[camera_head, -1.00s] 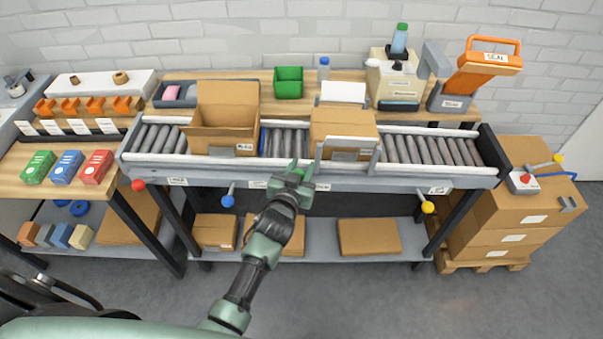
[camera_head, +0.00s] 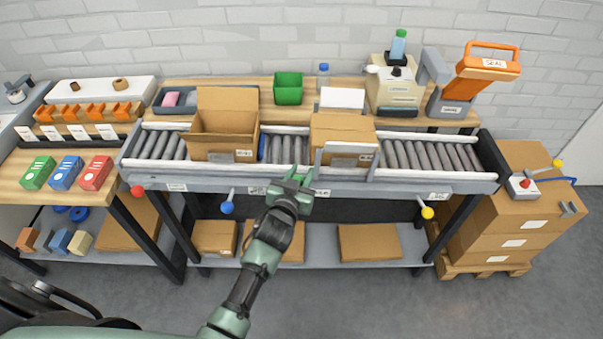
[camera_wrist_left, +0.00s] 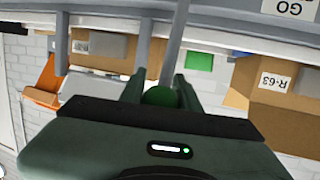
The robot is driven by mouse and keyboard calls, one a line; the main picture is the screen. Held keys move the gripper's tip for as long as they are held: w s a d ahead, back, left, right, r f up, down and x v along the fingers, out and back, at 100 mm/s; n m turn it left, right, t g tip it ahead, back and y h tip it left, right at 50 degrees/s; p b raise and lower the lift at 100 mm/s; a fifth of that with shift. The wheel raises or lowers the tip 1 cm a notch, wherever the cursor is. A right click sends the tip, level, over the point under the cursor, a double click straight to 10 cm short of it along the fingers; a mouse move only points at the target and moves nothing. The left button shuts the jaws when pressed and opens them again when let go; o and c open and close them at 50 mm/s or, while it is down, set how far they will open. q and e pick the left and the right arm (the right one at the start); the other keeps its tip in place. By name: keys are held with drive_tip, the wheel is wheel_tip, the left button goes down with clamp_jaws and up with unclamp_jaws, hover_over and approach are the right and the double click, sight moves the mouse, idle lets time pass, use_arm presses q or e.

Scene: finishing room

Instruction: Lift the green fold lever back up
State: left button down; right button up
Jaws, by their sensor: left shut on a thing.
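The green fold lever shows in the left wrist view as a round green knob (camera_wrist_left: 160,96) on a grey rod (camera_wrist_left: 175,45). The knob sits between the two fingers of my left gripper (camera_wrist_left: 160,92), which is shut on it. In the head view my left gripper (camera_head: 297,178) is at the front rail of the conveyor (camera_head: 425,182), and its fingers mostly hide the knob. A cardboard box (camera_head: 341,127) stands on the rollers behind, with a grey frame (camera_head: 376,160) around its front. My right gripper is not in view.
An open cardboard box (camera_head: 222,140) stands on the rollers to the left. Red (camera_head: 138,191), blue (camera_head: 228,207) and yellow (camera_head: 427,212) knobs stick out along the front rail. Stacked boxes (camera_head: 510,215) stand at the right. The floor in front is clear.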

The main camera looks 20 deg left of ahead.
use_arm(q)
drive_tip(key=shift+s+a+f, duration=0.15)
drive_tip(key=shift+f, duration=0.25)
drive_tip(key=shift+s+a+f, duration=0.1)
drive_tip(key=shift+f, duration=0.25)
drive_tip(key=c, duration=1)
unclamp_jaws()
drive_tip(key=shift+w, duration=0.1)
drive_tip(key=shift+c, duration=0.2)
drive_tip(key=shift+w+a, duration=0.1)
drive_tip(key=shift+w, duration=0.15)
drive_tip(key=shift+s+r, duration=0.1)
drive_tip(key=shift+r, duration=0.1)
drive_tip(key=b+v, duration=0.1)
drive_tip(key=v, duration=0.6)
drive_tip(key=shift+s, duration=0.3)
